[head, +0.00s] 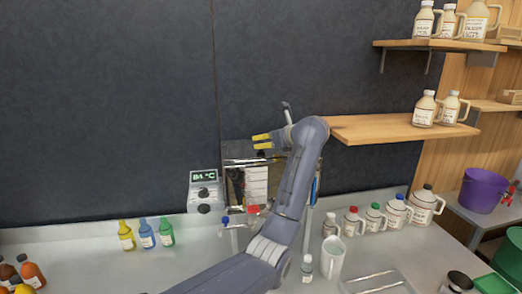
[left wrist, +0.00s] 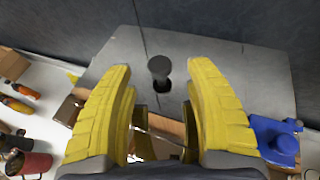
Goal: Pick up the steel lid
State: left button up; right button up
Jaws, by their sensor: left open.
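The steel lid (left wrist: 180,45) is a flat grey plate with a dark round knob (left wrist: 159,68), seen in the left wrist view. My left gripper (left wrist: 160,72) has its two yellow fingers spread, one on each side of the knob in that view. No contact shows between fingers and knob. The lid is hard to make out there, and my arm hides part of the evaporator. My right gripper is not in view.
A temperature display (head: 205,190) stands left of the evaporator. Small bottles, a yellow one (head: 126,235) among them, stand on the counter. A white pitcher (head: 330,259) and several jugs are to the right. A wooden shelf (head: 390,128) is right of my arm.

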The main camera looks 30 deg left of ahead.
aim_at(261, 141)
pick_arm(q)
jog(key=shift+x, duration=2.15)
jog(key=shift+c, duration=0.5)
grip_shut()
